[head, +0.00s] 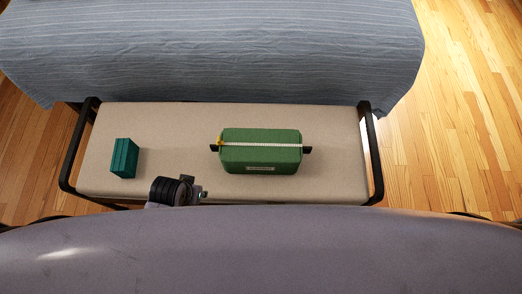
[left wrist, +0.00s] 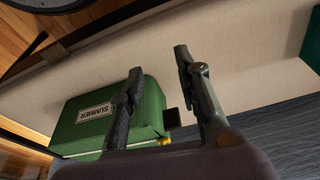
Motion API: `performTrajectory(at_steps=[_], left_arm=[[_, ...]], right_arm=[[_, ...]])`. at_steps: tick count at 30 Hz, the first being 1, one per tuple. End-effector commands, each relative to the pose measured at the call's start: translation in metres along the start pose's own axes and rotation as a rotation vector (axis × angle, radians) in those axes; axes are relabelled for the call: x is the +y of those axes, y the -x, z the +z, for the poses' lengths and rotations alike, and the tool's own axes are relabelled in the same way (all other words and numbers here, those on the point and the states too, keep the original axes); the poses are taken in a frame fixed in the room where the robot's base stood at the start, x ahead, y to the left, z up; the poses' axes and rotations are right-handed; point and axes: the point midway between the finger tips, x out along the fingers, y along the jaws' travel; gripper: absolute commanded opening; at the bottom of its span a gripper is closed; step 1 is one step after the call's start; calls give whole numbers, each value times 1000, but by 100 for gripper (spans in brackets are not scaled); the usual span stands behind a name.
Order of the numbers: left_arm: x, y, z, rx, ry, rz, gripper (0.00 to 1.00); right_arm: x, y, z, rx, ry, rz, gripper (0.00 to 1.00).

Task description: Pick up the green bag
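The green bag (head: 262,158) lies on the beige bench in the head view, with a white strap or zip line along its top, a pale label on its near side and a dark tab at each end. The left wrist view shows the bag (left wrist: 75,125) with its label reading SUMMER upside down, partly behind one finger. My left gripper (head: 196,187) is at the bench's near edge, left of the bag. In the left wrist view its fingers (left wrist: 160,62) are apart with nothing held between them. My right gripper is not in view.
A teal box-like object (head: 124,158) stands at the left of the bench (head: 335,185). Black rails (head: 372,150) rise at both bench ends. A bed with a blue striped cover (head: 220,45) is behind. The bench between the teal object and bag is clear.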

Motion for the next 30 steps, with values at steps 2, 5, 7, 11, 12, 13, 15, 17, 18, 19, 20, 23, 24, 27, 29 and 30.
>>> performTrajectory(at_steps=[2, 5, 7, 11, 12, 13, 15, 17, 18, 19, 20, 23, 24, 27, 29, 30], left_arm=[[3, 31, -18, 19, 4, 10, 31], [12, 68, -42, 36, 11, 36, 31], [22, 93, -61, 42, 16, 67, 31], [42, 114, -89, 22, 19, 119, 31], [46, 117, -97, 13, 18, 131, 31], [50, 119, -102, 4, 19, 138, 31], [56, 123, -116, -16, 18, 151, 31], [61, 124, -128, -39, 18, 154, 31], [63, 125, -137, -56, 19, 154, 31], [64, 126, -144, -71, 21, 151, 31], [64, 126, -151, -87, 25, 144, 31], [60, 127, -175, -141, 44, 109, 31], [56, 128, -183, -162, 56, 92, 31], [46, 132, -201, -202, 88, 47, 31], [41, 135, -208, -220, 106, 24, 31], [38, 136, -212, -228, 116, 12, 31]], right_arm=[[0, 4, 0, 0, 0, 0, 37], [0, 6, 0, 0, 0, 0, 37], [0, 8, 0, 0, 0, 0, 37], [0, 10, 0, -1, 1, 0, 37], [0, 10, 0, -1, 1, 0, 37], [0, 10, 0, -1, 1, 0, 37], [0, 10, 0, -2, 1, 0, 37], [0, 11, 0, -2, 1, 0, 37], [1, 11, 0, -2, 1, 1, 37], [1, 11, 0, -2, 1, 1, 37], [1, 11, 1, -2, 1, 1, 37], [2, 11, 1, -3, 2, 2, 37], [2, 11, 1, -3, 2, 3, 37], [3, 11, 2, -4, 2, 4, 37], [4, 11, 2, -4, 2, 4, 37], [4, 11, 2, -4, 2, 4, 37]])
